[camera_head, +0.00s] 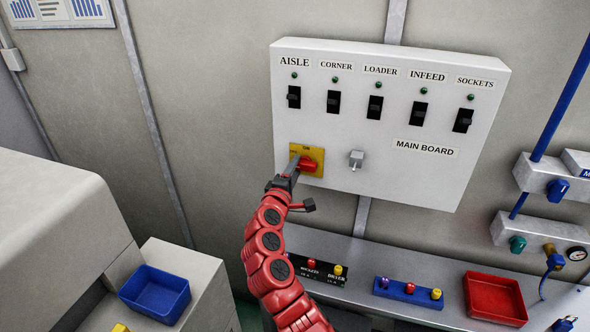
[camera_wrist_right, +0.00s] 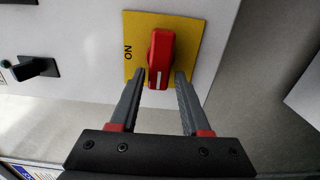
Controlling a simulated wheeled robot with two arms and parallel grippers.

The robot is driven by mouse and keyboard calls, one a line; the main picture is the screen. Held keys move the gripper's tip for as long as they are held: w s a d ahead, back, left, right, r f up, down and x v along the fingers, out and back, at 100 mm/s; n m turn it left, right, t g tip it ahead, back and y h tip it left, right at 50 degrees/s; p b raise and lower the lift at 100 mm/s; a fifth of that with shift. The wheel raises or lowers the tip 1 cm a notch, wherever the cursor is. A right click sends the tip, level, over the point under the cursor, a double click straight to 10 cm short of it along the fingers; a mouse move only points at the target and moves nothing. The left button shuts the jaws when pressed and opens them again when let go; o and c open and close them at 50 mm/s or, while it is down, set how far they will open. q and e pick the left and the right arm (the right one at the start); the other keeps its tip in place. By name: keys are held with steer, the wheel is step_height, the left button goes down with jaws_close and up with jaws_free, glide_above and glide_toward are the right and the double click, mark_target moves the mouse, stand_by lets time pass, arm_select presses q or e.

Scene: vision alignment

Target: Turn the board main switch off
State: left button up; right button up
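The main board (camera_head: 375,200) is a white wall panel labelled MAIN BOARD. Its main switch is a red rotary handle (camera_head: 309,164) on a yellow plate (camera_head: 307,148) at the panel's lower left. In the right wrist view the red handle (camera_wrist_right: 160,60) stands upright, its white mark at the end nearest my gripper, and the word ON is to its left. My right gripper (camera_wrist_right: 160,76) is open, one fingertip on each side of the handle's near end; I cannot tell if they touch it. It also shows in the head view (camera_head: 296,166). My left gripper is not in view.
Several black toggle switches (camera_head: 375,107) with green lamps line the panel's top. A grey knob (camera_head: 356,158) sits right of the main switch. Below, a shelf holds button boxes (camera_head: 408,291) and a red tray (camera_head: 495,298). A blue bin (camera_head: 156,292) stands lower left.

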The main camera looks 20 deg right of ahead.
steer(key=shift+o, duration=0.8)
steer(key=shift+s+a, duration=0.1)
steer(key=shift+s, duration=0.05)
steer(key=b+v, duration=0.5)
steer(key=v, duration=1.2)
steer(key=shift+b, duration=0.35)
steer(key=shift+a, duration=0.1)
